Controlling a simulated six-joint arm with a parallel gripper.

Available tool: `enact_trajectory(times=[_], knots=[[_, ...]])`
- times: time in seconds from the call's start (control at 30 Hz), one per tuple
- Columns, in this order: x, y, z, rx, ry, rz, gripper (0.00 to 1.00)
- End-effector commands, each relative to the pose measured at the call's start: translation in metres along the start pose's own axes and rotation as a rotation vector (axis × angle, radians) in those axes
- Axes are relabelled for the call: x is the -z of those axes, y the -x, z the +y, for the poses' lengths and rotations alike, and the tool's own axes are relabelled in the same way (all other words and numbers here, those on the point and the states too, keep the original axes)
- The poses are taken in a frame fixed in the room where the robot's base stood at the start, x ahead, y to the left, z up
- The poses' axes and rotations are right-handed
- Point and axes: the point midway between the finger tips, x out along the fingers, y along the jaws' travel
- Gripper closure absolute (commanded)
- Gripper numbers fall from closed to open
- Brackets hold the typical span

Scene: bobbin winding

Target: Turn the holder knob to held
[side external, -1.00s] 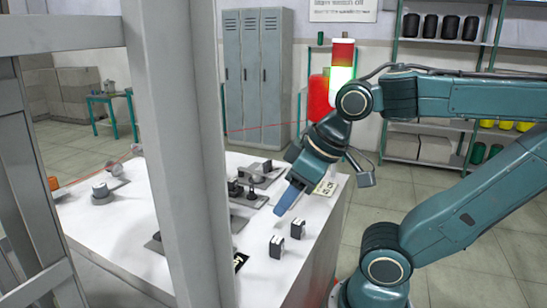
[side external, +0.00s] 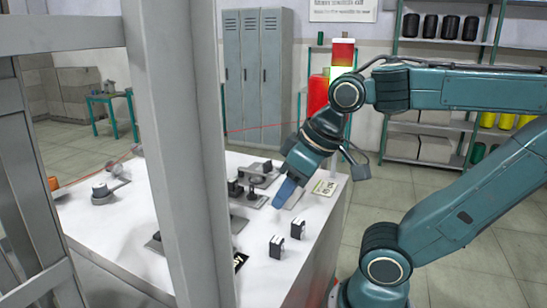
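My gripper (side external: 280,202) shows as a blue finger tip pointing down and left, above the right part of the white worktable (side external: 215,290). From this side I cannot tell whether it is open or shut, and I see nothing held in it. Just left of it stands a group of small dark fixtures (side external: 253,188) on grey plates. The gripper appears close to the right end of this group; contact cannot be told. The holder knob cannot be told apart from these fixtures at this size, and its setting is not readable.
Two small black-and-white blocks (side external: 276,246) (side external: 298,229) stand near the table's front right. A printed card (side external: 325,187) lies right of the gripper. A grey round part with an arm (side external: 101,191) sits at the left. A thick grey post (side external: 180,150) hides the table's middle.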

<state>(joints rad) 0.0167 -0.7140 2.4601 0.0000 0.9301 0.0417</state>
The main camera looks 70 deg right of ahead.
Motion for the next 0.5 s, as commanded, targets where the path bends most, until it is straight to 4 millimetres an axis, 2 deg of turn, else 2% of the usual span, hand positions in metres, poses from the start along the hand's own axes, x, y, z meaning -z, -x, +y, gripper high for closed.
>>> enact_trajectory(times=[0.27,0.5], knots=[[0.041,0.011,0.015,-0.046,-0.251,-0.108,0.67],[0.084,0.016,0.039,-0.114,-0.55,-0.226,0.67]])
